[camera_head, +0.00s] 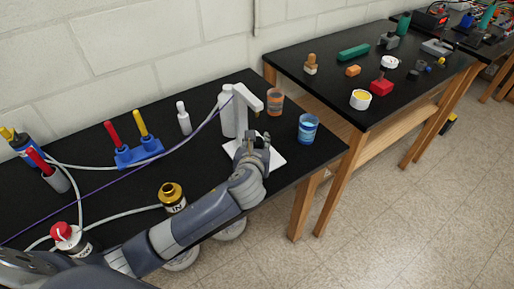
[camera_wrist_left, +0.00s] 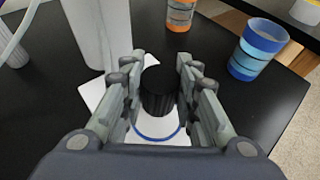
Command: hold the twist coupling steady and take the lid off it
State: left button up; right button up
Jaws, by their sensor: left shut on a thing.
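My left gripper (camera_head: 254,142) is over the white mat (camera_head: 274,158). In the left wrist view the gripper (camera_wrist_left: 158,82) is shut on a black ribbed cap (camera_wrist_left: 158,92), which looks like the lid. A blue ring on the mat (camera_wrist_left: 160,138) shows just below the cap; I cannot tell whether the cap touches the mat. My right gripper is out of view.
A white dispenser (camera_head: 231,112) stands close behind the gripper. An orange cup (camera_head: 275,102) and a blue cup (camera_head: 307,128) stand right of it. A blue rack (camera_head: 138,152), hoses and a red-topped fitting (camera_head: 66,237) are left. The table's front edge is near.

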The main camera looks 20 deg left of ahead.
pick_arm(q)
notch_tip(320, 180, down, 2)
jog(key=shift+f, duration=0.2)
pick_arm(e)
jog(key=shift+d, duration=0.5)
pick_arm(q)
jog(key=shift+f, duration=0.15)
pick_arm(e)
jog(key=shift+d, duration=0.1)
pick_arm(q)
jog(key=o, duration=0.8)
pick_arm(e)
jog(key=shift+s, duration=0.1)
